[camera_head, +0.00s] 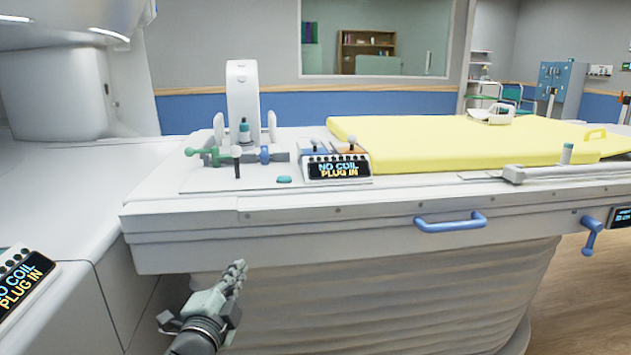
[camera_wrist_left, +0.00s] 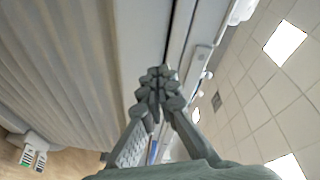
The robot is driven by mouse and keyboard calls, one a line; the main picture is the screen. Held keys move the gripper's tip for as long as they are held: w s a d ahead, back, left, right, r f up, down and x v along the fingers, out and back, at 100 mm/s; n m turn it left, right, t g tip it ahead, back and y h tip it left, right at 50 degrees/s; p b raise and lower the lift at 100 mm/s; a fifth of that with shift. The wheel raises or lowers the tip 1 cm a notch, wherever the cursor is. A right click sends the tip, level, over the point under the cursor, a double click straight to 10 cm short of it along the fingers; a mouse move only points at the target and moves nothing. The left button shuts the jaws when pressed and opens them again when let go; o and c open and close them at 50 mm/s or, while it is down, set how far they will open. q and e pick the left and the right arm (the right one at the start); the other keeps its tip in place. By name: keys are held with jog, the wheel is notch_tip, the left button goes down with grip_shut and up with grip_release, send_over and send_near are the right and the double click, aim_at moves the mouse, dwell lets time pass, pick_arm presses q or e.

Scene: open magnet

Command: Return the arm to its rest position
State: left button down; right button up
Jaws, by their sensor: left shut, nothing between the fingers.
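My left gripper (camera_head: 236,272) is at the lower left of the head view, in front of the pleated base of the patient table (camera_head: 350,237). It points up and is below the table's side rail. Its fingers are together with nothing between them. In the left wrist view the left gripper (camera_wrist_left: 160,75) shows with its fingertips meeting, beside the pale pleated surface. It looks apart from the table, though the exact gap cannot be told. My right gripper is in neither view.
A blue handle (camera_head: 450,221) sticks out of the table's side, right of the gripper. The scanner housing (camera_head: 50,180) is at the left. Wooden floor (camera_head: 590,290) is clear at right.

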pick_arm(q)
jog(key=s+a+f+n+g+y, duration=0.1)
jog(key=s+a+f+n+g, duration=0.25)
jog(key=f, duration=0.35)
jog(key=s+a+f+n+g+y, duration=0.1)
jog(key=s+a+f+n+g, duration=0.1)
jog(key=s+f, duration=0.45)
jog(key=s+a+f+n+g+y, duration=0.1)
jog(key=s+a+f+n+g, duration=0.15)
jog(key=f, duration=0.65)
jog(key=s+a+f+n+g, duration=0.1)
jog(key=s+f, duration=0.4)
jog(key=s, duration=0.5)
jog(key=s+a+f+n+g, duration=0.2)
jog(key=s+f+n+g, duration=0.2)
jog(key=s, duration=0.6)
notch_tip(320, 180, down, 2)
jog(key=shift+s+a+f+n+g, duration=0.15)
jog(key=shift+s+a+n+g, duration=0.15)
jog(key=shift+g, duration=0.6)
